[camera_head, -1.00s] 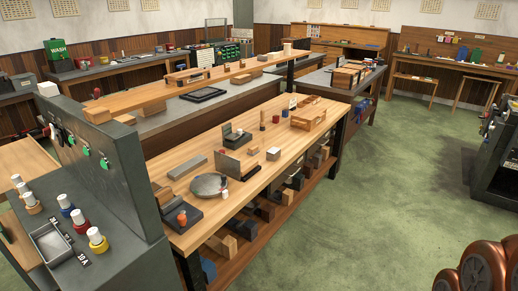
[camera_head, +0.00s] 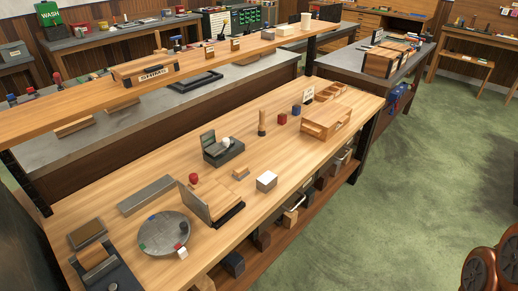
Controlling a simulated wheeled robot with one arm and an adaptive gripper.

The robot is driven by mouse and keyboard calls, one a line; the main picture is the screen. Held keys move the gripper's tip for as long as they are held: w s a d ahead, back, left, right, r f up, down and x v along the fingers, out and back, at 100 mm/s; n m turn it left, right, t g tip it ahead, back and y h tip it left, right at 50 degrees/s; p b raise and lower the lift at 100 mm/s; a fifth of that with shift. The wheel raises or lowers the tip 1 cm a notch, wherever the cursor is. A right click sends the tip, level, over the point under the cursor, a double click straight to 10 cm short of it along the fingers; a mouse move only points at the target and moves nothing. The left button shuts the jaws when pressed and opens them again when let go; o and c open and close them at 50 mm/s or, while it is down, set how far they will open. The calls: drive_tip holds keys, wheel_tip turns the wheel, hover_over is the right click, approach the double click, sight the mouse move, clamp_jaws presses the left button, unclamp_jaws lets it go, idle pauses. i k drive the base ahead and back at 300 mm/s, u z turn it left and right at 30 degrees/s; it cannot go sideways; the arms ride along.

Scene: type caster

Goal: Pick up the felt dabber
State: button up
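I cannot pick out the felt dabber for certain. One small candidate is an upright wooden peg-like piece (camera_head: 262,123) standing on the long wooden bench. Another is a pale rounded piece (camera_head: 226,143) at a dark stand (camera_head: 222,150). Both are too small to show any felt. My gripper is not in view.
The bench top (camera_head: 290,155) also carries a grey round plate (camera_head: 160,235), a propped board (camera_head: 196,203), a white block (camera_head: 266,181) and a wooden rack (camera_head: 327,118). A raised shelf (camera_head: 200,60) runs behind. Green floor (camera_head: 430,170) at right is open.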

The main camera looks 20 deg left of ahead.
sight(241, 172)
drive_tip(key=i, duration=3.3)
drive_tip(key=u, duration=5.2)
